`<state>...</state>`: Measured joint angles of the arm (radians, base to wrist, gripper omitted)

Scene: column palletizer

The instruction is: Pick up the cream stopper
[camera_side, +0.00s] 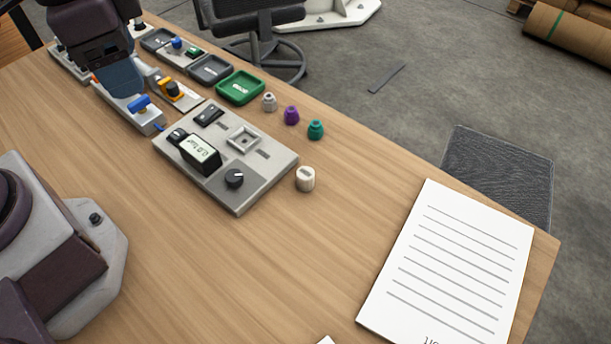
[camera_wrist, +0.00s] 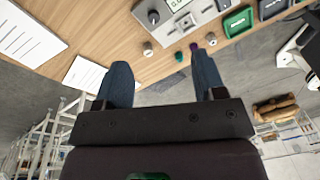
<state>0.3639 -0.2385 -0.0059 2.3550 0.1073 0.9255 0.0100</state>
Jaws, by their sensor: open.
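A pale off-white stopper (camera_side: 269,102) stands upright on the table, the farthest of a short row, beside a purple stopper (camera_side: 291,115) and a teal stopper (camera_side: 315,130). In the wrist view the pale stopper (camera_wrist: 211,38) is small, just above the right fingertip. A larger cream cylinder (camera_side: 305,179) with a dark mark on top stands apart, nearer; it also shows in the wrist view (camera_wrist: 148,49). I cannot tell for certain which pale piece is the named one. My gripper (camera_wrist: 160,63) is open and empty, its blue-grey fingers wide apart. In the side view it is partly visible at upper left.
A grey control panel (camera_side: 212,183) with a display and knob lies left of the cream cylinder. A green tray (camera_side: 240,88) sits just left of the pale stopper. A lined paper (camera_side: 447,265) lies at right.

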